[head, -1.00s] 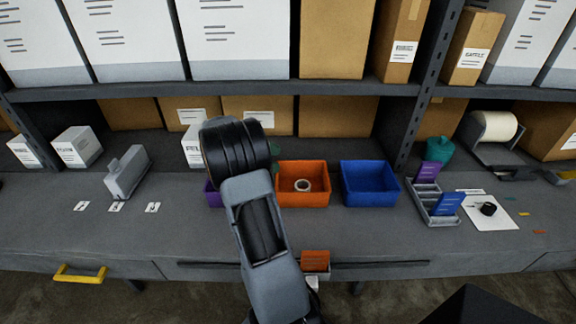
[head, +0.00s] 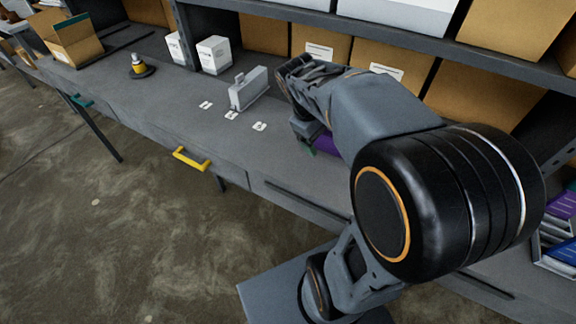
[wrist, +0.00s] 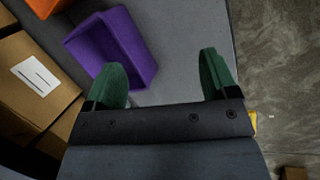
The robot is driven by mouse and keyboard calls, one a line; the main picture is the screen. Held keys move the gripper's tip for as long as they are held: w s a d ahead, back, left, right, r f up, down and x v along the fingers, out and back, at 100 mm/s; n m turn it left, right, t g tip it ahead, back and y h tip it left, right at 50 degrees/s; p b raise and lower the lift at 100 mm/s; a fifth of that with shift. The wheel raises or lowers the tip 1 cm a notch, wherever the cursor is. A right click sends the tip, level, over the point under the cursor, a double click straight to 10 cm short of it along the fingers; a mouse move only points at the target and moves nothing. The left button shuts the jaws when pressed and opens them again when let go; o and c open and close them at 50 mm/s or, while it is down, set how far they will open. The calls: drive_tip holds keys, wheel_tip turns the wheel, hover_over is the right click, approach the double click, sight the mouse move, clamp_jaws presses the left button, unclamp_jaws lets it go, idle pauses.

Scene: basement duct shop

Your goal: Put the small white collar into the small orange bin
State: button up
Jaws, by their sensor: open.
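My gripper (wrist: 163,78) is open in the wrist view, with two green fingers apart and nothing between them. It is above the grey worktop beside the purple bin (wrist: 106,45), whose corner is near the left finger. In the head view a strip of the purple bin (head: 327,144) shows beside my gripper. Part of an orange bin (wrist: 38,17) shows at the top left of the wrist view; most of it is out of frame. My arm blocks the bin area in the head view. The small white collar is not visible in either current view.
A grey block-shaped holder (head: 249,89) stands on the worktop behind several small labels. A yellow drawer handle (head: 191,159) sticks out at the front edge. Cardboard boxes (wrist: 32,78) stand close by. A yellow and black object (head: 139,66) stands farther left. The worktop's left stretch is mostly clear.

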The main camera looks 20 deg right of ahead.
drive_tip(key=s+a+f+m+t+y, duration=0.1)
drive_tip(key=s+a+m+t+y, duration=0.2)
drive_tip(key=a, duration=0.8)
drive_tip(key=shift+s+m+t+y, duration=0.35)
drive_tip(key=shift+s+t, duration=0.45)
drive_tip(key=shift+t, duration=0.3)
drive_tip(key=shift+a, duration=0.1)
